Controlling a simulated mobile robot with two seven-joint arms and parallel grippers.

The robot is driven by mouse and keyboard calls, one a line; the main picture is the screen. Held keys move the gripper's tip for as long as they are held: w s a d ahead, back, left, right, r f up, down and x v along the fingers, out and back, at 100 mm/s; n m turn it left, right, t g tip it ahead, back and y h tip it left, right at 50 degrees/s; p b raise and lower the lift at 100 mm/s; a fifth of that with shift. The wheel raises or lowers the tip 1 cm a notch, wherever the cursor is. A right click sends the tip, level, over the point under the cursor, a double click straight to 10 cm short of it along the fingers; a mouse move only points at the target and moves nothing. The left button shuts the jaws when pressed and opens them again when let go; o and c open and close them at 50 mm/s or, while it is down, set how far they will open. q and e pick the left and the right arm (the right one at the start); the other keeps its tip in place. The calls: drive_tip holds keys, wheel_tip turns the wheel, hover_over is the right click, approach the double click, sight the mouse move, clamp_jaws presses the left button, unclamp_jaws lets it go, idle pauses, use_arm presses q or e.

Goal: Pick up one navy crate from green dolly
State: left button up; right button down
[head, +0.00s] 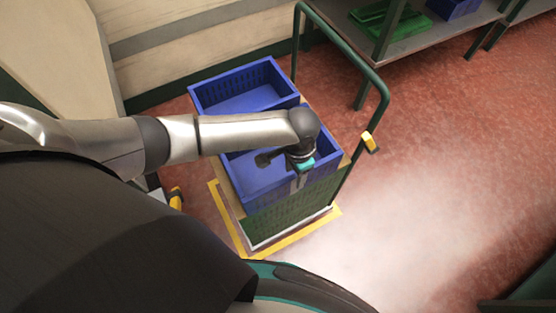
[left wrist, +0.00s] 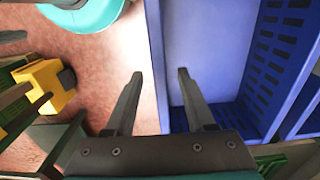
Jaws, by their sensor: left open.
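Two navy crates stand side by side on top of the green dolly (head: 292,212). The far crate (head: 228,84) is empty as far as I see. The near crate (head: 241,181) is partly hidden under my left arm. My left gripper (head: 299,182) is over the near crate's right side, pointing down. In the left wrist view the open fingers (left wrist: 160,88) straddle the near crate's wall (left wrist: 156,60), one finger on the outer side and one on the inner side. I cannot tell whether they touch it. My right gripper is not in view.
A shelf (head: 425,45) with green and blue crates stands at the back. Red floor is clear to the right.

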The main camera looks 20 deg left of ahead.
sight(294, 182)
use_arm(q)
drive_tip(key=shift+f, duration=0.25)
wheel_tip(294, 182, down, 5)
drive_tip(key=shift+b, duration=1.15)
drive_tip(key=shift+c, duration=0.2)
clamp_jaws()
drive_tip(key=shift+w, duration=0.1)
